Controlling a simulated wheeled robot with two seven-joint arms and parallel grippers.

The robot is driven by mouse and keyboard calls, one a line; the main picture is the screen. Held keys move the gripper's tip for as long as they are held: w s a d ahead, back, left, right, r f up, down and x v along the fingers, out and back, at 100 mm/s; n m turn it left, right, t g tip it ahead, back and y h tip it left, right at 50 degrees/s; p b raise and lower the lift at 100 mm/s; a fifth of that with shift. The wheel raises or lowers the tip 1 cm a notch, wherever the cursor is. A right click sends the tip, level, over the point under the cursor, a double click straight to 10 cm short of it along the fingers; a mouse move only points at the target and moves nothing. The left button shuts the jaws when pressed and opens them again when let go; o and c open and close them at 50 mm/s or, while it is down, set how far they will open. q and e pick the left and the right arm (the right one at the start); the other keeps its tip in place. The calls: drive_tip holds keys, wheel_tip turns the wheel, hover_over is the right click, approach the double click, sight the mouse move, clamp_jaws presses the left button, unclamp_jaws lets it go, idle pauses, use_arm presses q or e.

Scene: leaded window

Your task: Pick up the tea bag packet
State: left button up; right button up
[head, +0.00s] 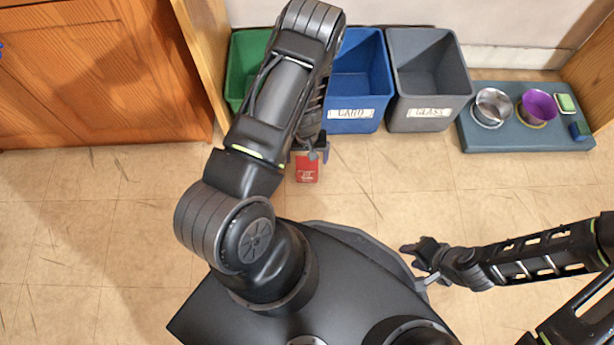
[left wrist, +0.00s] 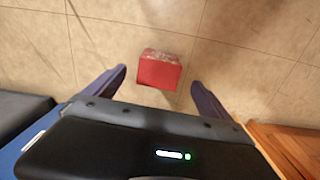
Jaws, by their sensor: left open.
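The tea bag packet (head: 307,170) is a small red box on the tiled floor, in front of the bins in the head view. In the left wrist view the red packet (left wrist: 159,70) lies between and beyond the fingertips. My left gripper (head: 318,150) is right by the packet in the head view, partly hidden by my arm. In the left wrist view the left gripper (left wrist: 158,82) is open, with a finger on each side and a gap to the packet. My right gripper (head: 412,252) is at the lower right, away from the packet; its jaw opening is unclear.
Behind the packet stand a green bin (head: 240,62), a blue bin (head: 362,85) labelled CARD and a grey bin (head: 430,80) labelled GLASS. A blue-grey mat (head: 480,140) at right holds two bowls and small items. A wooden cabinet (head: 100,70) is at left. Floor around the packet is clear.

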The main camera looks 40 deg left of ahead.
sight(307, 163)
use_arm(q)
drive_tip(key=shift+w+a, duration=0.1)
drive_tip(key=shift+w, duration=0.05)
drive_tip(key=shift+f, duration=0.1)
drive_tip(key=shift+f+b, duration=0.45)
drive_tip(key=shift+f, duration=0.85)
wheel_tip(307, 163, down, 5)
drive_tip(key=b, duration=0.3)
drive_tip(key=shift+w+f, duration=0.1)
drive_tip(key=shift+f, duration=0.05)
drive_tip(key=shift+c, duration=0.5)
drive_tip(key=c, duration=1.3)
